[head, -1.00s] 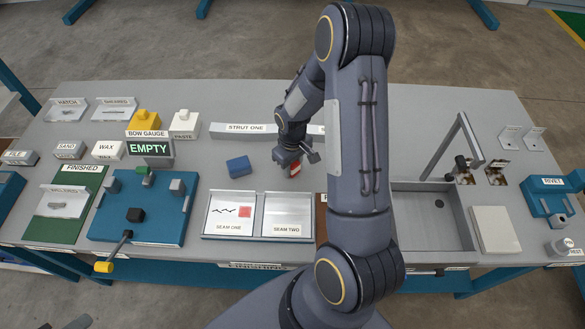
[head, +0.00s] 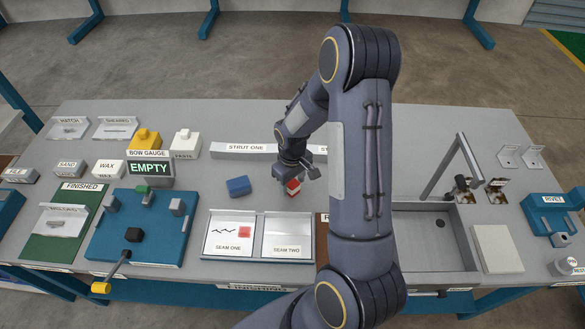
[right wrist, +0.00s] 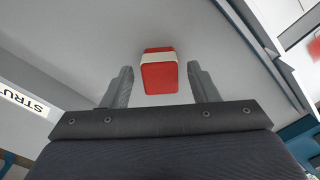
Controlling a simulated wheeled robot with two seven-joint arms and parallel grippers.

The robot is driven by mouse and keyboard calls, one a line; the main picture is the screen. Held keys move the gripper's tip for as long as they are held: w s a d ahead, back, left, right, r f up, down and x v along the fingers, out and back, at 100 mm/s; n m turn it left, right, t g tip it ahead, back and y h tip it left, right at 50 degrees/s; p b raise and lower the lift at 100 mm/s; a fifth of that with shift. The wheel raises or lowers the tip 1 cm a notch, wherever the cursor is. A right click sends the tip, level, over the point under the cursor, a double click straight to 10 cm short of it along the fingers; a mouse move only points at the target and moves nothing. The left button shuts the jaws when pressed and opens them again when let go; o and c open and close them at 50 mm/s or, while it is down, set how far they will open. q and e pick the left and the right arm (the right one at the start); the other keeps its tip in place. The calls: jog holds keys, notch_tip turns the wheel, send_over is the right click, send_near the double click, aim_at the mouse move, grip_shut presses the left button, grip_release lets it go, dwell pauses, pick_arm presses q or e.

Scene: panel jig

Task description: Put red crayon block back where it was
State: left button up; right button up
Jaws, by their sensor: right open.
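The red crayon block (head: 293,187), red with a white band, sits on the grey bench to the right of a blue block. My right gripper (head: 302,176) is right at it and hides part of it in the head view. In the right wrist view the block (right wrist: 160,76) lies centred beyond the fingertips of my open right gripper (right wrist: 160,86), with a gap on both sides. I cannot tell how high the fingers are above the bench. My left gripper is not in view.
The blue block (head: 238,186) stands to the left. The seam one panel (head: 229,248) and seam two panel (head: 287,251) lie in front. The strut one bar (head: 245,152) lies behind. A blue jig (head: 115,245) stands left, and a sink (head: 432,248) right.

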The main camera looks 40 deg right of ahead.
aim_at(292, 183)
notch_tip(292, 183, up, 10)
jog(key=s+a+r+m+t+y, duration=0.1)
jog(key=s+a+r+t+y, duration=0.1)
jog(key=s+a+r, duration=0.55)
jog(key=s+a+r+m+t+y, duration=0.1)
jog(key=s+a+r+t, duration=0.2)
jog(key=s, duration=0.7)
jog(key=a+r, duration=0.2)
jog(key=a, duration=0.1)
jog(key=shift+s+a+m+t+y+b, duration=0.2)
jog(key=shift+a+m+t+y+b, duration=0.1)
jog(key=shift+a+m+y, duration=0.1)
